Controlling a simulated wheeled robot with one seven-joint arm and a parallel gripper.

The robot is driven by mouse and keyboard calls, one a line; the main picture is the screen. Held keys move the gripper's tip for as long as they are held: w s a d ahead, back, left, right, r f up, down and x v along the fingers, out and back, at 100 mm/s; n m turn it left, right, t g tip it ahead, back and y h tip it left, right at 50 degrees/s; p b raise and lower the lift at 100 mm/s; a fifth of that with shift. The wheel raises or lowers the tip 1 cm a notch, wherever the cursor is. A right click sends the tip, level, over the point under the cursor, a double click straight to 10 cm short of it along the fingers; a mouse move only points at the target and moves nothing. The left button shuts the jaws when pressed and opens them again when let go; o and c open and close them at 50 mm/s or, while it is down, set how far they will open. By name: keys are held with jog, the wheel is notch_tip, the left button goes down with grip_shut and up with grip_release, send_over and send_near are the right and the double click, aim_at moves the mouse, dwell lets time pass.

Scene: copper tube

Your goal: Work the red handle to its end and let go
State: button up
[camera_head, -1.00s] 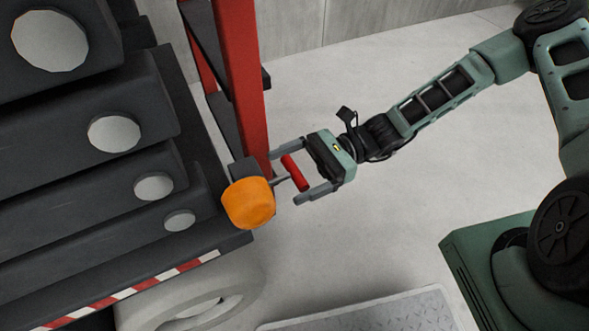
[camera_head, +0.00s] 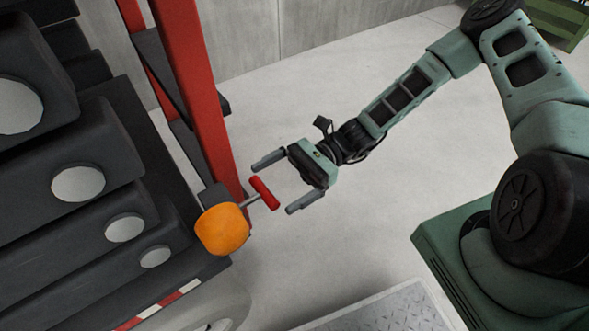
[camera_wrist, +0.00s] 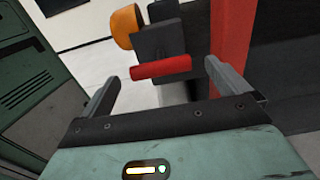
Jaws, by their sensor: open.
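The red handle (camera_head: 264,193) is a short red bar on a thin stem, beside an orange rounded part (camera_head: 222,229) at the corner of the dark machine. My gripper (camera_head: 278,185) is open, with its two fingers spread wide and pointing at the handle. In the wrist view the red handle (camera_wrist: 161,68) appears crosswise ahead of the two fingers, in front of a dark block. Nothing is held.
A red upright post (camera_head: 195,95) stands right behind the handle. The dark machine with round light discs (camera_head: 78,184) fills the left side. A grey textured metal plate (camera_head: 390,315) lies on the floor at the bottom. The pale floor right of the handle is clear.

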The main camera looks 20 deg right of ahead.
jog(key=p+v, duration=0.2)
jog(key=v, duration=1.5)
jog(key=shift+d+r, duration=0.1)
jog(key=shift+r, duration=0.05)
jog(key=s+a+r+n+t+h, duration=0.5)
jog(key=s+a+r+n+h, duration=0.8)
jog(key=s+r+n+h, duration=0.7)
notch_tip(320, 180, up, 24)
jog(key=w+n+y+p, duration=0.2)
jog(key=y+p, duration=0.1)
jog(key=p, duration=2.3)
jog(key=shift+w+a, duration=0.15)
jog(key=shift+w, duration=0.15)
jog(key=shift+f, duration=0.1)
jog(key=shift+c, duration=0.3)
